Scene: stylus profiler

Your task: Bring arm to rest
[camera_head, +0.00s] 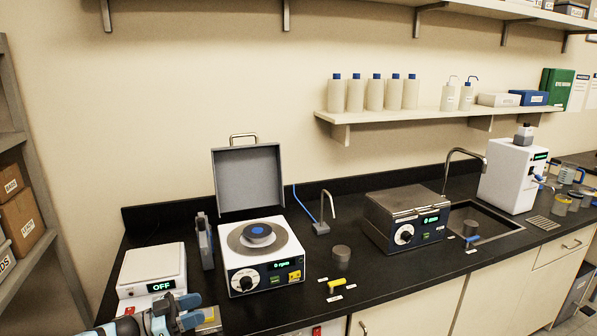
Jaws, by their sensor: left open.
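My left gripper (191,311) reaches in at the bottom left corner, low in front of the white box reading OFF (152,272). Its two blue-tipped fingers are apart with nothing seen held between them. A small grey and yellow item (209,320) lies just beside the fingertips, partly hidden by them. The spin unit (262,262) stands to the right with its lid (247,178) raised, a dark disc with a blue centre (258,233) inside, and a display that seems to read 0 rpm. My right gripper is not in view.
A bent metal nozzle (328,206) on a grey block stands behind a grey cylinder (341,257) and a yellow-handled tool (336,284). A heater-like box (405,218), sink (486,222) and white dispenser (512,175) are farther right. Shelving (22,150) stands at left.

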